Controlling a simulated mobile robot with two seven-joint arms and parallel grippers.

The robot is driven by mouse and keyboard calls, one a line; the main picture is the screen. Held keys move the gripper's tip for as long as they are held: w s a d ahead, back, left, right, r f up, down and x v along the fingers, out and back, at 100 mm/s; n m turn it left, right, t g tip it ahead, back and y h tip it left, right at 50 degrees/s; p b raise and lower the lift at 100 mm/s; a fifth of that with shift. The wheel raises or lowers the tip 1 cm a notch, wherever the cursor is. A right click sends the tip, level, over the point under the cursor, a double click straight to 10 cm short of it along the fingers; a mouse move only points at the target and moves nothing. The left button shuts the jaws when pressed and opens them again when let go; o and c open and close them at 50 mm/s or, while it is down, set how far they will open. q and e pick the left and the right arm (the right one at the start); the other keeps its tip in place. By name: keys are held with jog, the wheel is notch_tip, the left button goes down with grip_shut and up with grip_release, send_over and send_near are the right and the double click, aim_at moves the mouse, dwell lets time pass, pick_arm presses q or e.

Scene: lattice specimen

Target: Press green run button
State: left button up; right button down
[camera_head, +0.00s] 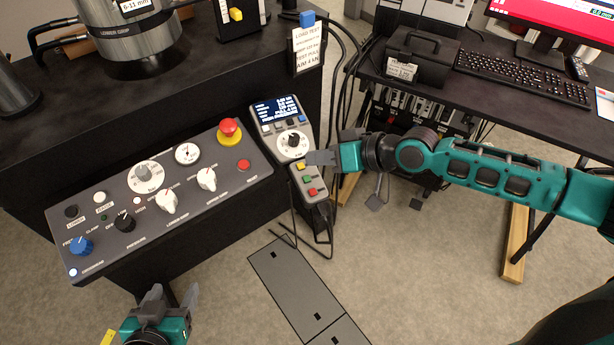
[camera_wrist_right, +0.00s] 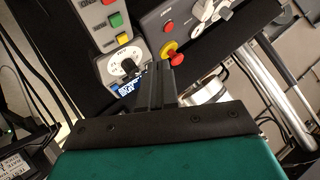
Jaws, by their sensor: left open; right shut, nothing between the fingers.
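The green button (camera_head: 307,179) sits on the sloped handset (camera_head: 281,113), between a yellow button (camera_head: 299,166) and a red button (camera_head: 312,191). In the right wrist view the green button (camera_wrist_right: 115,20) is in plain sight, uncovered. My right gripper (camera_head: 308,158) is shut and empty, its fingertips over the handset's right edge near the yellow button. In the wrist view its fingers (camera_wrist_right: 157,72) appear beside the dial, apart from the green button in the picture. Whether they touch the handset I cannot tell. My left gripper (camera_head: 176,298) is open and empty, low before the console.
A control console (camera_head: 225,177) with knobs and a red emergency stop (camera_head: 229,129) adjoins the handset on the left. Cables hang behind and below the handset. A dark desk (camera_head: 480,90) with a toolbox (camera_head: 422,58) and keyboard (camera_head: 523,77) stands at the right.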

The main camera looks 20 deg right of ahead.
jog(key=b, duration=0.4)
send_over(307, 179)
jog(key=s+d, duration=0.1)
jog(key=s, duration=0.1)
jog(key=f, duration=0.5)
jog(key=shift+w+d, duration=0.15)
jog(key=shift+d, duration=0.05)
jog(key=shift+w+f+b, duration=0.15)
jog(key=shift+f+b, duration=0.15)
jog(key=shift+f, duration=0.15)
jog(key=shift+f, duration=0.1)
dwell(0.6)
jog(key=shift+w+a+f+b, duration=0.1)
jog(key=shift+f+b, duration=0.2)
jog(key=shift+b, duration=0.15)
jog(key=shift+w+f+b, duration=0.1)
jog(key=shift+f+b, duration=0.25)
jog(key=shift+b, duration=0.05)
dwell(0.4)
jog(key=shift+r, duration=0.1)
dwell(0.3)
jog(key=shift+s+r+p, duration=0.2)
jog(key=shift+r+p, duration=0.45)
jog(key=shift+p, duration=0.1)
